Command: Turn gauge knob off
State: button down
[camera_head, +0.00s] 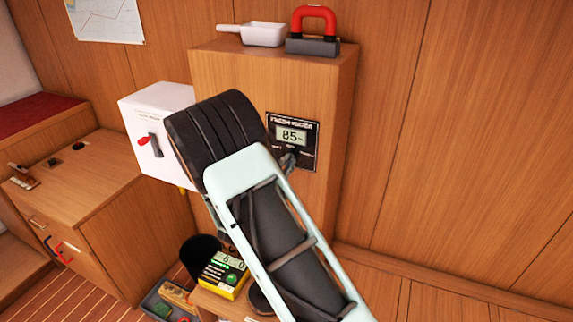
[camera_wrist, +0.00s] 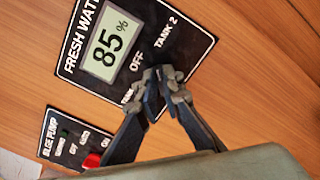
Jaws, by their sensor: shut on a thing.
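The fresh water gauge (camera_head: 311,127) is a black panel on the wooden cabinet front. Its display reads 85% in both views. In the wrist view the gauge panel (camera_wrist: 103,13) appears tilted, with labels OFF, TANK 2 and a partly covered TANK label around the knob spot. My gripper (camera_wrist: 160,84) is shut on the gauge knob at the panel's lower part. The fingers hide the knob almost wholly, so I cannot tell which label it points to. In the head view my gripper (camera_head: 289,160) reaches the panel's lower edge, partly behind my arm.
A bilge pump panel (camera_wrist: 62,138) with a red switch (camera_wrist: 92,160) sits close to my gripper. A white pan (camera_head: 264,35) and a red-handled block (camera_head: 313,46) stand on the cabinet top.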

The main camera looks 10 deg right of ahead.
jog(key=shift+w+a+r+n+p, duration=0.1)
jog(key=shift+n+p, duration=0.3)
jog(key=shift+n, duration=1.7)
jog(key=shift+a+n+p, duration=0.1)
jog(key=shift+n+p, duration=0.3)
jog(key=shift+n, duration=1.7)
jog(key=c, duration=2.1)
grip_release()
